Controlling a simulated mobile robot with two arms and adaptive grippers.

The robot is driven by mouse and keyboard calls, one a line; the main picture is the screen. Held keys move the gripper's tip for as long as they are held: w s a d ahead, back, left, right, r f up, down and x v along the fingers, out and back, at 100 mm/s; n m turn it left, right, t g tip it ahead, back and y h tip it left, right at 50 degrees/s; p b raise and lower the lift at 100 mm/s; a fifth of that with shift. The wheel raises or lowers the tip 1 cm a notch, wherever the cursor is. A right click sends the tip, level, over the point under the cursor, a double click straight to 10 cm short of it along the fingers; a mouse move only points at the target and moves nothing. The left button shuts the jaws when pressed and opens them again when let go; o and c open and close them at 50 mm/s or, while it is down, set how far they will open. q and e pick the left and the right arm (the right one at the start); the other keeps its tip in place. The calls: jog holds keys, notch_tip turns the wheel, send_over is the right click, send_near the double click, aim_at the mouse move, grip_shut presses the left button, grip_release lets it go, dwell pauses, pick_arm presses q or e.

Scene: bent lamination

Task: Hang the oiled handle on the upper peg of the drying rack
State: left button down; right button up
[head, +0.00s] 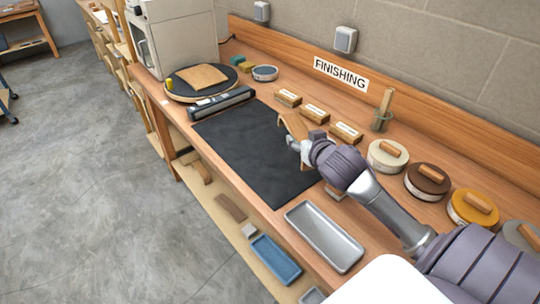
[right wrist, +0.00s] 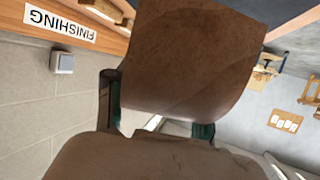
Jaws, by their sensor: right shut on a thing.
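My right gripper (head: 298,146) is shut on a brown wooden piece, which I take to be the handle (head: 293,124), above the black mat. In the right wrist view the handle (right wrist: 190,60) is a broad, curved, dark-brown piece. It fills the upper middle, between the two dark fingers of the right gripper (right wrist: 158,115). Part of the handle is hidden by the gripper in the head view. I cannot make out the drying rack or its upper peg in either view. My left gripper is not in view.
The black mat (head: 250,150) covers the bench middle. A metal tray (head: 325,236) lies near the front edge. A turntable (head: 200,84) stands at the far end.

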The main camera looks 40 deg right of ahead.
jog(key=w+a+f, duration=0.1)
jog(key=w, duration=0.1)
jog(key=w+a+f, duration=0.1)
jog(key=w+f, duration=0.1)
jog(key=w+a+f, duration=0.1)
jog(key=w+a, duration=0.1)
jog(key=shift+w+f+p, duration=0.25)
jog(key=shift+w+p, duration=0.15)
jog(key=shift+w+a+f, duration=0.1)
jog(key=shift+a+f, duration=0.05)
jog(key=shift+f, duration=2)
jog(key=shift+f, duration=0.15)
jog(key=o, duration=1)
jog(key=v, duration=1.2)
jog(key=shift+b, duration=0.35)
